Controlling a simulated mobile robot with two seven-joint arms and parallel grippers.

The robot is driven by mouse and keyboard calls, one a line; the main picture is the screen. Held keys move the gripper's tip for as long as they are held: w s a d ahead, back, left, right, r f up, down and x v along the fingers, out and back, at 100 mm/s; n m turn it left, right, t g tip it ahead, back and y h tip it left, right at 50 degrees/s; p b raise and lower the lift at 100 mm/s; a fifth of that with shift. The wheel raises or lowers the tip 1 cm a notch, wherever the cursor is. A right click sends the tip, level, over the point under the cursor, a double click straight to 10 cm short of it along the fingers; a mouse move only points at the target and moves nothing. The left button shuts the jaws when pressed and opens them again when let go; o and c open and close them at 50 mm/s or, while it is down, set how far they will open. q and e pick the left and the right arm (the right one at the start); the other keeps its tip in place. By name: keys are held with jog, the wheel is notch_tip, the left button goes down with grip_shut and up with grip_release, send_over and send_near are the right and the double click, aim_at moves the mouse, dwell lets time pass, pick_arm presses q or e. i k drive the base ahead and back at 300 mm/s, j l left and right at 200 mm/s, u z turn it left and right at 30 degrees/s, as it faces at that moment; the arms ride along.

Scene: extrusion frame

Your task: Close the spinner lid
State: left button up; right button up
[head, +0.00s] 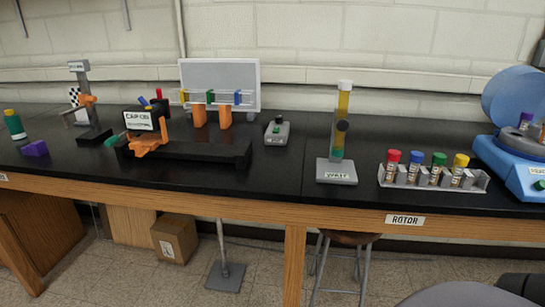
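The blue spinner (500,165) stands on the black bench at the right edge of the head view, partly cut off by the frame. Its round blue lid (507,93) is raised and tilted up behind the base, so the spinner is open. A purple-capped tube (525,120) shows in the opening, and a green button (539,185) is on the front. Neither of my grippers is in view.
A grey rack (425,184) with red, blue, green and yellow capped tubes stands just left of the spinner. Farther left is a stand with a tall yellow tube (343,105). The bench front strip before the rack is clear.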

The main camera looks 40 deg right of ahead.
aim_at(515, 90)
jog(key=l+z, duration=0.15)
jog(key=z, duration=1.5)
